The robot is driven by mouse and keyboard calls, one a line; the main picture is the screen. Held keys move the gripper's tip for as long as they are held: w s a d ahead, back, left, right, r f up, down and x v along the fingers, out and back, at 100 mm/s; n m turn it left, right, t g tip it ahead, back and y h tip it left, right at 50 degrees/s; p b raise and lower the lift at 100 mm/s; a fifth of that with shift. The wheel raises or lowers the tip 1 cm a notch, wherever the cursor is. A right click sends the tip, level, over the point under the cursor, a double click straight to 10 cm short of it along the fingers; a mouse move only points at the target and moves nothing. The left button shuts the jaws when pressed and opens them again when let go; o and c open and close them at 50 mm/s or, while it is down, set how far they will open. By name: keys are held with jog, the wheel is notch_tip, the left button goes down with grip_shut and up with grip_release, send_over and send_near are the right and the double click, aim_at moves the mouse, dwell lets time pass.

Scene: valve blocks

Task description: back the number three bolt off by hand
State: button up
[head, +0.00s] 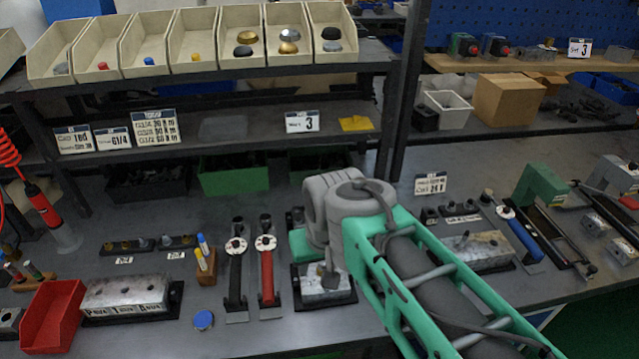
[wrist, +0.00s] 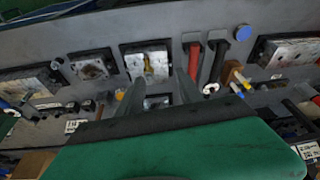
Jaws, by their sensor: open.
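A metal block (head: 322,284) in a dark tray stands on the bench in front of my arm. In the wrist view the same block (wrist: 135,62) shows beyond my fingertips, with an upright yellowish bolt-like piece (wrist: 148,66) on it. I cannot read a number on this piece. My gripper (wrist: 158,78) is open, its two grey fingers apart with nothing held between them. The fingertips point toward the block and appear short of it. In the head view my arm hides the fingers and part of the block's surroundings.
A red-handled tool (head: 266,271) and a black-handled tool (head: 235,273) lie left of the block. A wooden holder with markers (head: 206,273), a blue cap (head: 204,320) and a long block (head: 127,294) are farther left.

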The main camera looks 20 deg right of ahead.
jog(key=w+d+m+g+b, duration=0.1)
jog(key=w+d+m, duration=0.3)
jog(key=w, duration=0.6)
jog(key=w+d+m+g, duration=0.1)
jog(key=w+d+m, duration=0.1)
jog(key=w+m, duration=0.5)
jog(key=w+d+f+m, duration=0.1)
jog(key=w+d+f, duration=0.1)
jog(key=w+f, duration=0.1)
jog(key=w+d+f+m+g, duration=0.1)
jog(key=w+d+f+m, duration=0.1)
jog(key=w+f, duration=0.2)
jog(key=w+d+f+m, duration=0.2)
jog(key=w+d+f, duration=0.1)
jog(key=w, duration=0.2)
jog(key=shift+w+d+f+b, duration=0.1)
jog(key=shift+w+f+b, duration=0.1)
jog(key=shift+w+b, duration=0.1)
notch_tip(320, 180, down, 8)
jog(key=shift+r+p, duration=0.2)
jog(key=shift+p, duration=0.45)
jog(key=shift+c, duration=0.4)
grip_shut()
